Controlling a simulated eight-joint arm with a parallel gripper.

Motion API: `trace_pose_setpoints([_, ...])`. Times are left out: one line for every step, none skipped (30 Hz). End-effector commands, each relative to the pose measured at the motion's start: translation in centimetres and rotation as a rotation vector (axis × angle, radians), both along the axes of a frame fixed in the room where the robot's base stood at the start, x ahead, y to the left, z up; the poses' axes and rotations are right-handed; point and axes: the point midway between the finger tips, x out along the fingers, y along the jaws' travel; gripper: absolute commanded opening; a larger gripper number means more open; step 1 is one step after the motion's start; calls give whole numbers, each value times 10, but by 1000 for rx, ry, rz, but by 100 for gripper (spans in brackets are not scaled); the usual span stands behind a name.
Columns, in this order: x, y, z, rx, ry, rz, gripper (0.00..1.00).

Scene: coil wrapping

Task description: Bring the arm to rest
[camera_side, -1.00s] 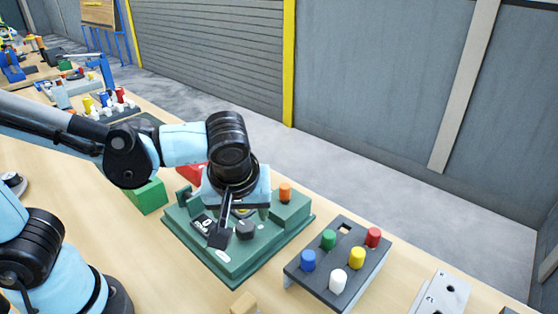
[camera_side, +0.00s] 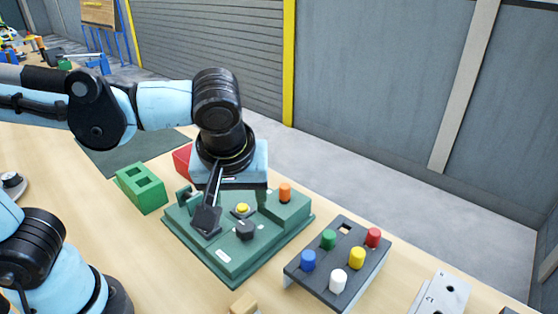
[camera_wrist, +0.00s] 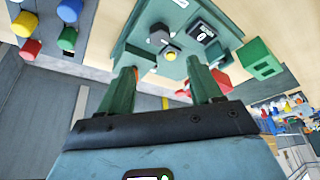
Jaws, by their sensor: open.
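My gripper (camera_side: 225,195) hangs above the green board in the side view, with my arm reaching in from the left. In the wrist view its two dark green fingers (camera_wrist: 160,75) stand wide apart with nothing between them. The green board (camera_side: 222,272) carries a yellow button (camera_side: 242,209), a black knob (camera_side: 246,230) and an orange cap (camera_side: 285,192) on a raised block. The gripper appears clear of the button and knob.
A dark peg rack (camera_side: 317,272) with several coloured pegs stands right of the board. A green block with two openings (camera_side: 142,190) and a red block (camera_side: 182,158) sit to its left and behind. A grey plate (camera_side: 440,297) lies at the right. A dark mat (camera_side: 120,152) is bare.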

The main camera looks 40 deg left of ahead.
Motion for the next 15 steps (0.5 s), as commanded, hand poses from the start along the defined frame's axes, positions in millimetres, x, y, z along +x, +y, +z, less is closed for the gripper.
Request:
trace_pose_setpoints([1, 6, -2, -8, 4, -22, 64])
trace_pose_setpoints([2, 10, -4, -14, 7, -46, 64])
trace_pose_setpoints([3, 15, -6, -25, 12, -85, 64])
trace_pose_setpoints([4, 20, -8, -33, 12, -120, 64])
trace_pose_setpoints([5, 25, -10, -42, 12, -158, 64])
trace_pose_setpoints([7, 33, -13, -52, 8, -212, 64])
trace_pose_setpoints([8, 38, -15, -57, 1, -253, 64])
trace_pose_setpoints([9, 43, -17, -63, -8, -295, 64])
trace_pose_setpoints([10, 50, -19, -66, -23, -351, 64])
trace_pose_setpoints([11, 56, -21, -64, -35, -392, 64])
trace_pose_setpoints([12, 61, -22, -62, -50, -432, 64])
trace_pose_setpoints([13, 68, -24, -55, -72, -482, 64])
trace_pose_setpoints([14, 73, -25, -47, -90, -517, 64])
trace_pose_setpoints([15, 78, -26, -37, -106, -551, 64])
trace_pose_setpoints([16, 84, -27, -21, -128, -593, 64])
